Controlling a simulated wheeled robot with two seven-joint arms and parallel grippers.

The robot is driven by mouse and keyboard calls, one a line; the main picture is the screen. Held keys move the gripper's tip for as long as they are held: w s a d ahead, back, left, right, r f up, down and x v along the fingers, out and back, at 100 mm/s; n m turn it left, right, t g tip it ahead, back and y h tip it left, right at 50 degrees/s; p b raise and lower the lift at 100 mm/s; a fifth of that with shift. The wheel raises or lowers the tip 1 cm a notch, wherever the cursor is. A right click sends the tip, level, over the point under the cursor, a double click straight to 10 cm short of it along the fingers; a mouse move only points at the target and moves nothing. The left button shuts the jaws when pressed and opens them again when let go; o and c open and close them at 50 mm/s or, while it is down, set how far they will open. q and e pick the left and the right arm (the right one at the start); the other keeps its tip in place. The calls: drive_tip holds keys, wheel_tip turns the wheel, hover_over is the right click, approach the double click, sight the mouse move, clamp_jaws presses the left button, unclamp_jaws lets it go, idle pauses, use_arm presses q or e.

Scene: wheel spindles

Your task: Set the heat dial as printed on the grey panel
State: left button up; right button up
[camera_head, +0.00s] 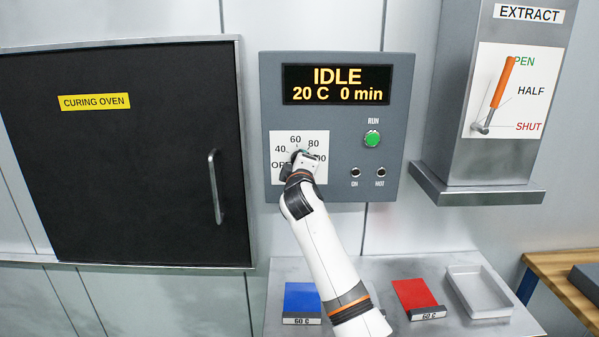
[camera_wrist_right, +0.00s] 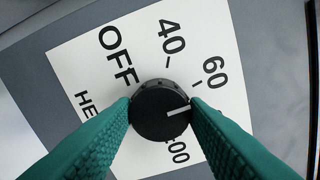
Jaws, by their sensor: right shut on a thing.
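The heat dial is a round black knob (camera_wrist_right: 160,112) with a white pointer line, on a white scale plate (camera_head: 284,143) low left on the grey control panel (camera_head: 340,180). In the right wrist view the plate (camera_wrist_right: 92,60) reads OFF, 40, 60 and a partly covered 100. The pointer lies past the 60 mark, towards where a finger hides the 80. My right gripper (camera_head: 302,158) is shut on the knob, with green fingers (camera_wrist_right: 160,108) on either side. The display (camera_head: 337,84) reads IDLE, 20 C, 0 min. My left gripper is out of view.
A green RUN button (camera_head: 372,139) is right of the dial. Blue (camera_head: 302,297) and red (camera_head: 414,293) pieces, each labelled 60 C, and an empty grey tray (camera_head: 480,292) are on the shelf below. The curing oven door (camera_head: 120,170) is closed. The orange EXTRACT lever (camera_head: 502,83) is at right.

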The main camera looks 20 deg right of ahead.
drive_tip(key=shift+f+m+b, duration=0.1)
drive_tip(key=shift+m+b, duration=1.65)
drive_tip(key=shift+m, duration=2.05)
drive_tip(key=o, duration=1)
drive_tip(key=shift+c, duration=0.2)
drive_tip(key=shift+s, duration=0.1)
drive_tip(key=b+v, duration=0.3)
drive_tip(key=v, duration=0.9)
